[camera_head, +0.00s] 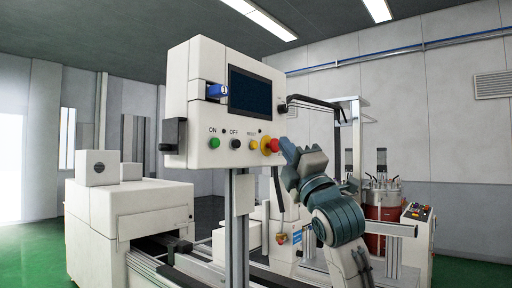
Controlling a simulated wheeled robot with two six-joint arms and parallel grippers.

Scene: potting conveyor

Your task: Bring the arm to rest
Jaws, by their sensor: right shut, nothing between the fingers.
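My right arm comes up from the bottom right. Its gripper (291,152) is shut and empty, just right of the red emergency-stop knob (272,145) on the control panel. Whether it touches the knob or panel I cannot tell. The white control panel (205,110) stands on a post and has a dark screen (250,93). Below the screen are a green ON button (214,143), a black OFF button (236,144) and a yellow button (253,145). My left gripper is not in view.
A white conveyor machine (130,212) stands at the left, with rails running toward the front. Behind my right arm are a reddish-brown vessel (380,214) and a small white console (418,230) with buttons. Green floor (468,270) shows at the right.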

